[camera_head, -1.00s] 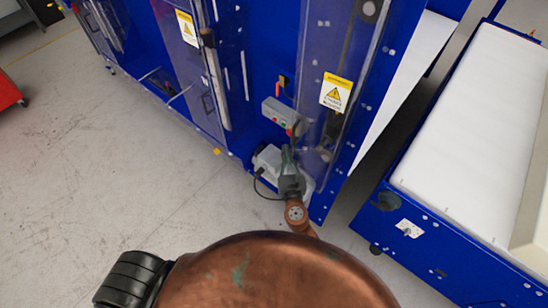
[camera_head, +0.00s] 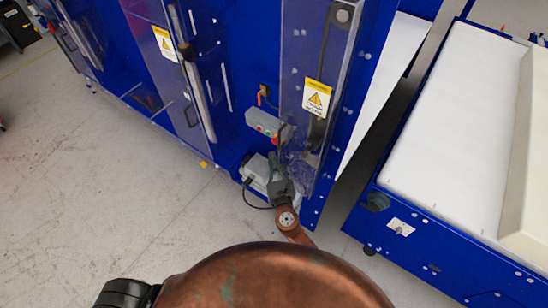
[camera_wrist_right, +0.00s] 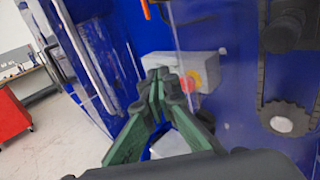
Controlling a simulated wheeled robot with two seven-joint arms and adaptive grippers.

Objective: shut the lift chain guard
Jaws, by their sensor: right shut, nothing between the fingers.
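The lift chain guard (camera_head: 302,52) is a tall clear panel on the right end of the blue machine, with a yellow and white warning label (camera_head: 317,98). I cannot tell whether it is fully shut or slightly ajar. In the right wrist view the clear guard (camera_wrist_right: 225,125) is on the right, with a chain and sprocket (camera_wrist_right: 285,120) seen through it. My right gripper (camera_head: 273,160) is low by the guard's left edge; I cannot tell whether it touches. In the wrist view its green-grey fingers (camera_wrist_right: 163,80) are together and empty. My left gripper is out of view.
A grey control box (camera_head: 263,122) with coloured buttons is on the blue machine, left of the guard. A white box with a black cable (camera_head: 255,172) sits below. A conveyor with a white belt (camera_head: 455,110) stands to the right.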

